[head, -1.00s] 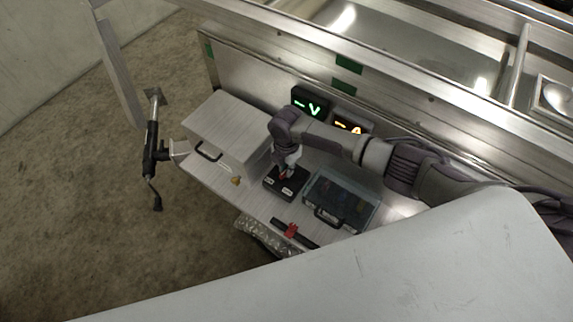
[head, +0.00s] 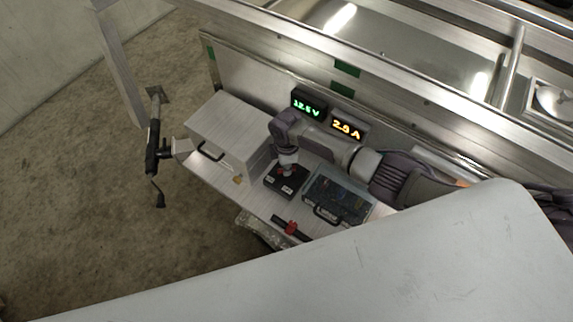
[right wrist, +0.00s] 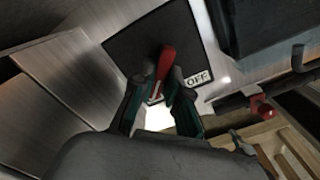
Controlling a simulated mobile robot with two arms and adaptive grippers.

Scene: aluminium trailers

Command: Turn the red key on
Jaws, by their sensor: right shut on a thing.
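The red key (right wrist: 165,62) stands on a black switch box (head: 285,180) on the metal shelf. The right wrist view shows the dark switch plate (right wrist: 140,40) with an "OFF" label near its edge. My right gripper (right wrist: 158,92) is shut on the red key, one finger on each side of it. In the head view my right gripper (head: 287,170) points down over the box and hides most of the key. Behind it, a green display (head: 309,106) reads about 12.6 V and an orange display (head: 347,128) reads about 2.9 A. My left gripper is not in view.
A clear-lidded case (head: 338,195) stands right of the switch box. A metal box with a black handle (head: 225,135) stands to the left. A black bar with a red clamp (head: 291,228) lies near the shelf's front edge. A trailer jack (head: 154,150) is farther left.

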